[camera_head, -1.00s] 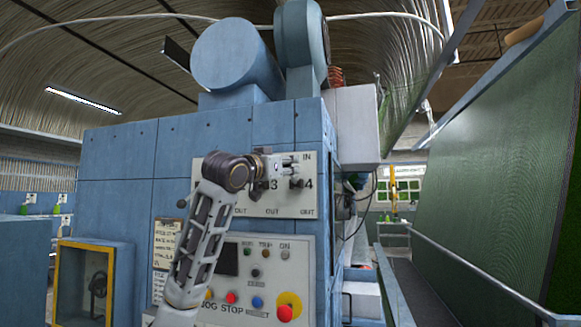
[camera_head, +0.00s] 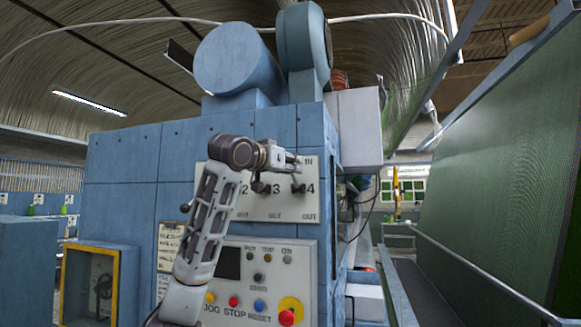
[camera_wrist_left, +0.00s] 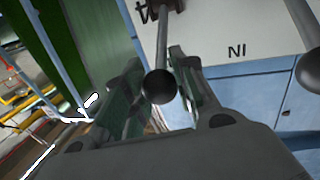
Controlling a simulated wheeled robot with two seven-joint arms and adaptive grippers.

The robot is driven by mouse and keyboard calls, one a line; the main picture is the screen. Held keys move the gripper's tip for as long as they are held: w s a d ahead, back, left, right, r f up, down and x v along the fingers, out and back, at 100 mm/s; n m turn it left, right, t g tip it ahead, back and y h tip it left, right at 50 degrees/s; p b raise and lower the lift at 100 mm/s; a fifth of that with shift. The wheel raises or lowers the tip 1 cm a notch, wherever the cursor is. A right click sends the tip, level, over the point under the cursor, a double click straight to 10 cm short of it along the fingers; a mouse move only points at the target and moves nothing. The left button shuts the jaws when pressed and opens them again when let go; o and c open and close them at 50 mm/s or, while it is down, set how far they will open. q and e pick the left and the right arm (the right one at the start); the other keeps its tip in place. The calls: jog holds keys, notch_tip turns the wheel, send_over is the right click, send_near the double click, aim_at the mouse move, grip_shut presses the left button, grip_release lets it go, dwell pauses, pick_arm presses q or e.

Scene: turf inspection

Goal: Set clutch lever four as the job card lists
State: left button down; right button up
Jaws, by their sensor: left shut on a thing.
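Clutch lever four (camera_head: 297,188) is on the white lever panel (camera_head: 280,209) of the blue machine, beside the number 4 and between IN above and OUT below. My left gripper (camera_head: 292,163) is at the upper part of this lever, near the IN mark. In the left wrist view the lever's rod and dark round knob (camera_wrist_left: 160,86) lie between my two fingers (camera_wrist_left: 163,100), which are shut on it. The job card (camera_head: 169,246) hangs left of the button panel; its writing is too small to read. My right gripper is out of view.
Lever three (camera_head: 258,187) is close left of lever four; a neighbouring knob also shows in the left wrist view (camera_wrist_left: 311,70). Below is a button panel (camera_head: 268,265) with a red stop knob (camera_head: 287,317). A walkway with a rail (camera_head: 480,275) is on the right.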

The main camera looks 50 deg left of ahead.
pick_arm(q)
jog(key=shift+s+r, duration=0.15)
jog(key=shift+r, duration=0.1)
jog(key=c, duration=1.4)
grip_release()
jog(key=shift+c, duration=0.2)
jog(key=o, duration=0.3)
jog(key=shift+s, duration=0.15)
jog(key=shift+o, duration=0.2)
jog(key=shift+f, duration=0.1)
jog(key=shift+f, duration=0.1)
jog(key=v, duration=1.2)
